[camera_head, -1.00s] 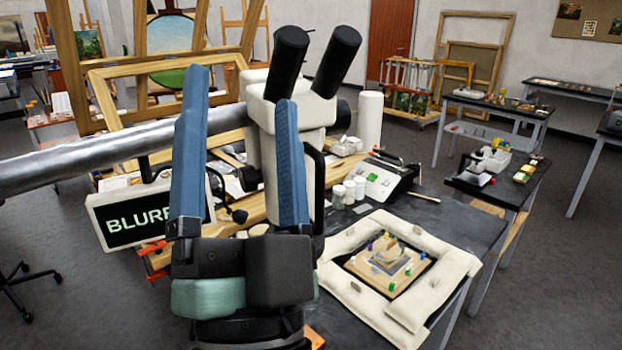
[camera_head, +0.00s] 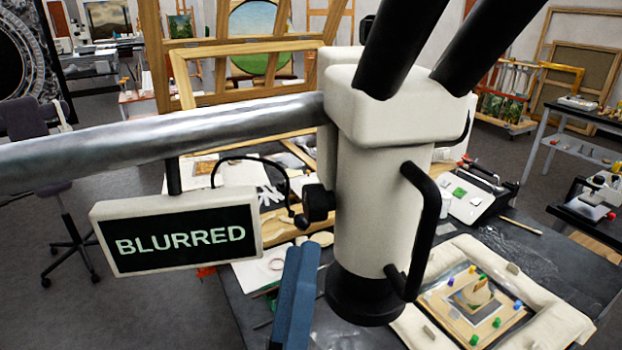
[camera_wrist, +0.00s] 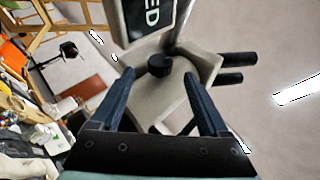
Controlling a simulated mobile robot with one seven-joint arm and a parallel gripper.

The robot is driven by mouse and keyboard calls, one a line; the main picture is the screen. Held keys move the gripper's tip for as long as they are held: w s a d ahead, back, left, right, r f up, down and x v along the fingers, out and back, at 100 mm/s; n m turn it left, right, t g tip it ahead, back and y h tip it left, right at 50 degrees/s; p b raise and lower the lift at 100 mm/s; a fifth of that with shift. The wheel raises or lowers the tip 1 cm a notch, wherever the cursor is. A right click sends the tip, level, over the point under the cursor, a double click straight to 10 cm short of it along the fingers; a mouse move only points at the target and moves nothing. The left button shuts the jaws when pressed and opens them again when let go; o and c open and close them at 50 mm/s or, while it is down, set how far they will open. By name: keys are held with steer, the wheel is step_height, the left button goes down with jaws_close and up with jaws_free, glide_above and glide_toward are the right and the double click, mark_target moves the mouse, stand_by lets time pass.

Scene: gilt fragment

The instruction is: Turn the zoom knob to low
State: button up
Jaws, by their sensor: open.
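The cream microscope body (camera_head: 375,215) hangs from a metal boom, with two black eyepieces on top. A black round knob (camera_head: 318,203) sticks out from its left side; I take it as the zoom knob. In the wrist view the knob (camera_wrist: 159,65) lies between the tips of my open gripper (camera_wrist: 160,76), apart from both fingers. I cannot tell how deep between them it sits. In the head view one blue finger (camera_head: 297,295) shows below the knob; the rest is cut off. No knob setting is readable. A sign (camera_head: 180,233) reads "BLURRED".
The metal boom (camera_head: 170,138) crosses from the left to the microscope. A black handle (camera_head: 427,225) is on the body's right side. A padded frame with a small gilt piece (camera_head: 480,300) lies on the dark table below right. A thin cable arcs beside the knob.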

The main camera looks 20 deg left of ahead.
mark_target(308, 214)
steer(key=p+x, duration=0.2)
steer(key=x, duration=0.4)
steer(key=shift+s+r+p, duration=0.1)
steer(key=shift+r+p, duration=0.15)
steer(key=shift+p, duration=0.15)
steer(key=shift+w+r, duration=0.15)
steer(key=shift+w, duration=0.35)
jaws_close()
